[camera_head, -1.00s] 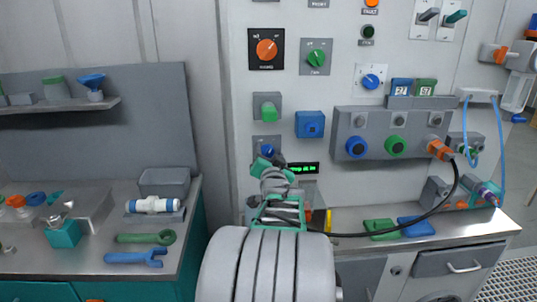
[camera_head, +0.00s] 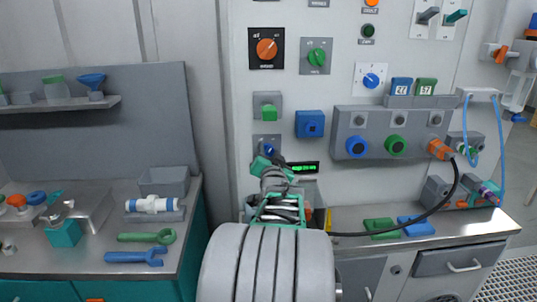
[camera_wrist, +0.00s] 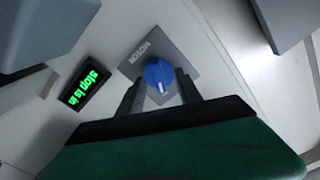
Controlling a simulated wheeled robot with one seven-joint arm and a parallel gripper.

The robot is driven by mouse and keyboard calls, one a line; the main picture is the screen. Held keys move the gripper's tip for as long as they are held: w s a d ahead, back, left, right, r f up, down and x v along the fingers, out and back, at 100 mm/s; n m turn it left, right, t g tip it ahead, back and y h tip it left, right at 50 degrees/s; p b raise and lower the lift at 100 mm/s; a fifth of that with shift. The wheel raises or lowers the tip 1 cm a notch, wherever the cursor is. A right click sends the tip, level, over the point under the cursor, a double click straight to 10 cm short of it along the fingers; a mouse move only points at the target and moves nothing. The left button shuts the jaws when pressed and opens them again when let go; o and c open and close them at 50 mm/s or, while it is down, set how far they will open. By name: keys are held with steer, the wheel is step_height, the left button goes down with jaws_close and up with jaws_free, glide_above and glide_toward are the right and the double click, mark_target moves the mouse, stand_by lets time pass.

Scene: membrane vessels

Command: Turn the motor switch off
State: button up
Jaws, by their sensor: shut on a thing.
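The motor switch is a blue round knob (camera_wrist: 160,75) with a white pointer line, on a grey plate marked MOTOR (camera_wrist: 140,52). In the wrist view the white line points towards the picture's bottom, slightly right. My gripper (camera_wrist: 161,82) has one dark finger on each side of the knob and is shut on it. In the head view the knob (camera_head: 267,148) is partly hidden behind my gripper (camera_head: 272,160). A small black display (camera_wrist: 87,83) beside it shows green text reading "stop is in".
A blue square button block (camera_head: 310,124) and a green button (camera_head: 268,110) sit close above on the panel. A grey socket box (camera_head: 345,150) juts out to the right, with a black cable (camera_head: 440,205) hanging from its orange plug. A steel counter (camera_head: 345,217) lies below.

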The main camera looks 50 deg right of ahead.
steer(key=shift+f+n+b, duration=0.15)
steer(key=shift+n+b, duration=0.15)
steer(key=shift+b, duration=0.25)
steer(key=n+b, duration=0.1)
steer(key=b, duration=0.2)
steer(key=shift+f+n, duration=0.15)
steer(key=shift+n, duration=0.15)
steer(key=n+b, duration=0.3)
steer(key=b, duration=0.2)
steer(key=shift+a, duration=0.1)
steer(key=n+b, duration=0.4)
steer(key=shift+w, duration=0.15)
steer(key=shift+a+n+b, duration=0.1)
steer(key=shift+n+b, duration=1.3)
steer(key=shift+b, duration=0.05)
steer(key=shift+r, duration=0.25)
steer(key=o, duration=1.3)
steer(key=shift+o, duration=0.2)
